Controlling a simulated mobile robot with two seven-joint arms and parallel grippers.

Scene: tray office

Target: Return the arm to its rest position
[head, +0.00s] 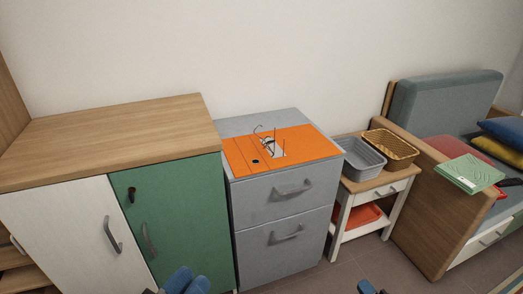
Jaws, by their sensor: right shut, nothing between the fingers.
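Blue and dark parts of my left gripper (181,281) show at the bottom edge, in front of the green cabinet door; the frame cuts them off and I cannot tell how the fingers stand. A small blue and dark part of my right gripper (368,287) shows at the bottom edge, over the floor right of the grey drawer unit. It is shut and empty. Most of both arms is out of view. Neither gripper appears to touch any furniture.
A wood-topped cabinet (110,135) stands left. The grey drawer unit (280,200) bears an orange mat (312,145) with thin wire items. A small stand (378,182) holds a grey basket (360,160) and a wicker basket (392,150). A sofa (440,105) stands right. Floor (340,272) is free.

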